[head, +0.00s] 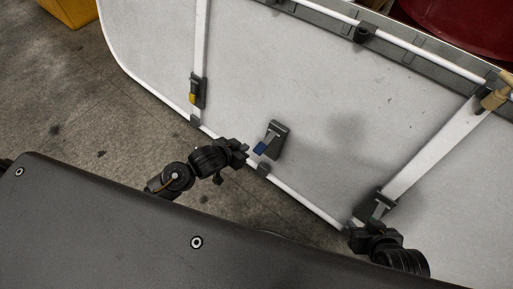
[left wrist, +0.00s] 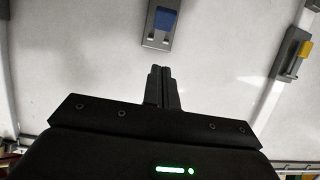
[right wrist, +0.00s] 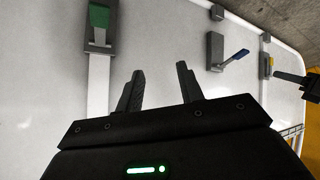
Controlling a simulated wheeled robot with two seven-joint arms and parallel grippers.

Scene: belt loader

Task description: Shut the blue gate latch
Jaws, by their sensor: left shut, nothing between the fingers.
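The blue latch lever (head: 261,148) is on a grey base (head: 279,131) on the white panel. In the right wrist view the blue lever (right wrist: 237,57) sticks out from its base at an angle. In the left wrist view the blue lever (left wrist: 165,20) is at the top, ahead of my fingertips and apart from them. My left gripper (head: 245,150) is shut and empty, just left of the blue lever in the head view. Its fingers also show in the left wrist view (left wrist: 161,70). My right gripper (right wrist: 161,72) is open and empty, lower right of the blue latch in the head view.
A yellow latch (head: 193,98) is on a white strip at left. A green latch (right wrist: 99,17) is on another strip, near my right gripper. A white rail edges the panel, with grey blocks such as one (head: 264,169) below the blue latch. Bare panel separates the latches.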

